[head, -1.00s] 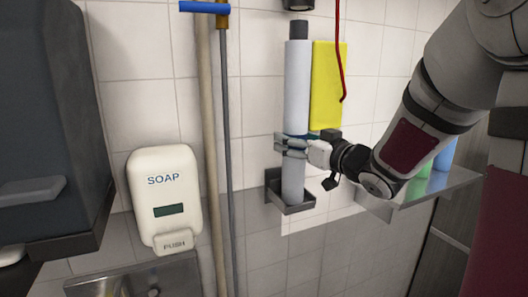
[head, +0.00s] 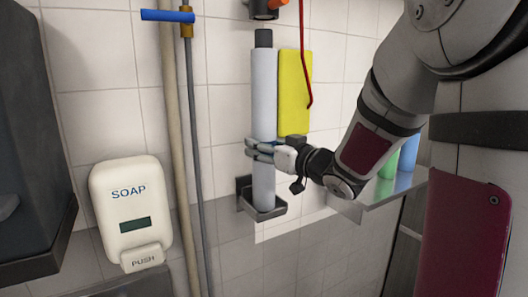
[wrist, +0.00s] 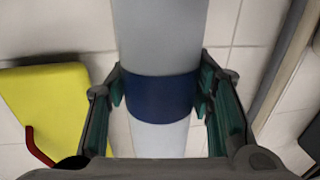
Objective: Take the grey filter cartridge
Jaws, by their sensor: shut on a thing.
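The grey filter cartridge (head: 264,95) is a tall light-grey cylinder with a dark cap on top. It stands upright against the tiled wall, its lower end in a dark bracket (head: 265,209) on the wall. My gripper (head: 256,149) is shut around the cartridge below its middle. In the wrist view the two green-padded fingers (wrist: 158,95) press on both sides of a dark blue band on the cartridge (wrist: 160,40). Part of the cartridge is hidden behind the fingers.
A yellow panel (head: 295,92) hangs just right of the cartridge, with a red hose (head: 302,55) before it. A soap dispenser (head: 131,210) and pipes (head: 175,120) are to the left. A shelf (head: 392,187) with bottles is at right. A dark fitting (head: 262,9) sits above the cap.

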